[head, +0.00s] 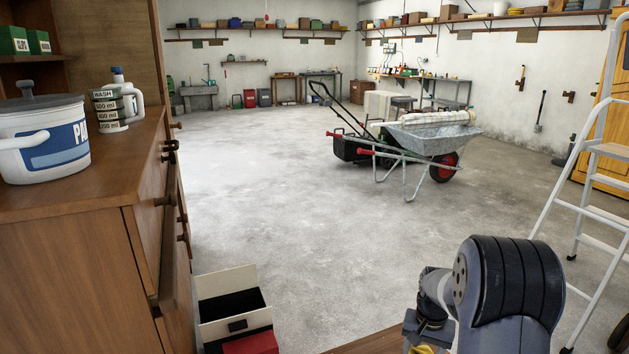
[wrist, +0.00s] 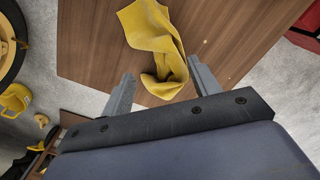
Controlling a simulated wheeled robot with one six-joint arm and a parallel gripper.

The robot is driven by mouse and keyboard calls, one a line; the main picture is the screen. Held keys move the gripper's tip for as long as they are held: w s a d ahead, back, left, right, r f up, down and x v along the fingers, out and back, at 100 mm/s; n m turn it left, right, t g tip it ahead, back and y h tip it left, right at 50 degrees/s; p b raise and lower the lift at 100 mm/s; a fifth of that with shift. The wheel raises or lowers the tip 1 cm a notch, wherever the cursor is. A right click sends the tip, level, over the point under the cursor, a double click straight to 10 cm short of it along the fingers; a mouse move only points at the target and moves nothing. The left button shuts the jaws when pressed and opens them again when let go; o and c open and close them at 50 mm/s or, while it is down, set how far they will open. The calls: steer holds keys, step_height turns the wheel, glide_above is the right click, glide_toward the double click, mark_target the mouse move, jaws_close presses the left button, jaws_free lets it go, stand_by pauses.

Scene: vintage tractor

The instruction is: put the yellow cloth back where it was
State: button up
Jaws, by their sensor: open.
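The yellow cloth (wrist: 156,38) lies crumpled on a brown wooden surface (wrist: 95,40) in the wrist view. My gripper (wrist: 160,69) is open, with one finger on each side of the cloth's narrow lower end. The right finger is very near the cloth's edge; I cannot tell whether it touches. In the head view my arm is at the bottom right, and a small patch of yellow shows below it at the picture's edge. The wooden surface (head: 372,344) shows there only as a strip.
A wooden cabinet (head: 75,270) with a white tub (head: 45,165) stands at left. An open box (head: 228,303) is beside it. A white stepladder (head: 600,215) is at right. A wheelbarrow (head: 430,138) stands farther back. The concrete floor between is clear.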

step_height(320, 180, up, 8)
steer(key=p, duration=0.1)
steer(key=shift+f, duration=0.2)
